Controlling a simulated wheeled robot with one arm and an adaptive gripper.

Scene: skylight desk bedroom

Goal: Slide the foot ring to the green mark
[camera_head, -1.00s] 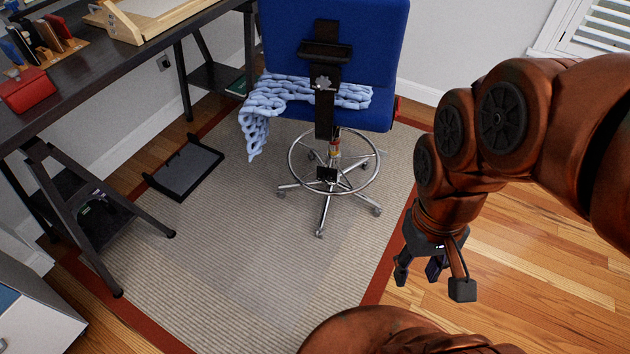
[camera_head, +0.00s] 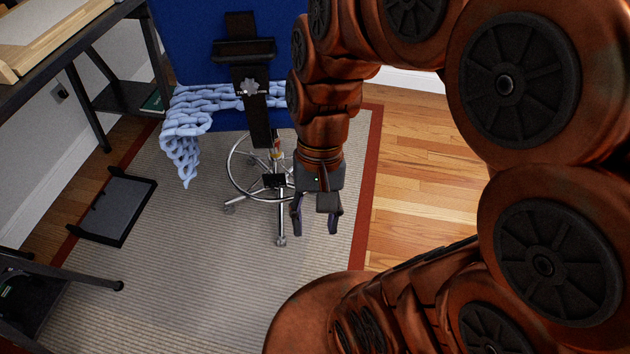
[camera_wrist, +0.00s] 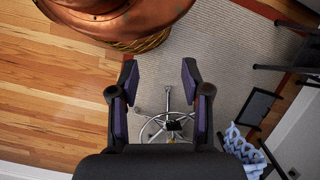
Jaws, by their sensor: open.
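The chrome foot ring (camera_head: 230,168) circles the column of the blue swivel chair (camera_head: 185,45), above its star base (camera_head: 280,225). My arm and gripper hide its right side in the head view. The ring also shows in the wrist view (camera_wrist: 143,131), beyond and between my fingers. Small red and yellow bands (camera_head: 277,147) show on the column; I cannot make out a green mark. My gripper (camera_head: 317,220) is open and empty, pointing down, in front of and to the right of the ring. Its spread fingers also show in the wrist view (camera_wrist: 159,75).
A light blue knitted blanket (camera_head: 185,125) hangs over the chair seat. A black tray (camera_head: 112,207) lies on the floor at left, near the dark desk (camera_head: 60,60). The grey rug (camera_head: 190,290) is clear in front of the chair; wooden floor (camera_head: 425,185) is open at right.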

